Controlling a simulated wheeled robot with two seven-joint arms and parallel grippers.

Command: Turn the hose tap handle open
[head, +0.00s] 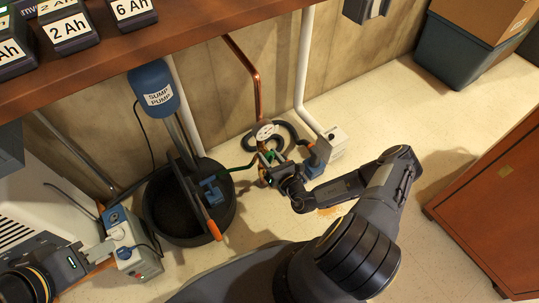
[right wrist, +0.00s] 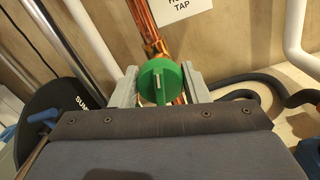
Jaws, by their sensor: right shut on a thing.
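My right gripper (right wrist: 160,88) is shut on the green handle, one grey finger on each side. In the head view my right gripper (head: 272,168) is at the foot of the copper pipe (head: 257,85), and it mostly hides the handle there. My left gripper (head: 97,252) is at the lower left, away from the tap; its jaw opening is not clear.
A black sump tub (head: 160,210) stands left of the tap, below a blue sump pump tank (head: 153,88). A dark hose (head: 292,133) curls behind the tap beside a white pipe (head: 303,70). A wooden cabinet (head: 490,200) stands at right. The floor between is mostly clear.

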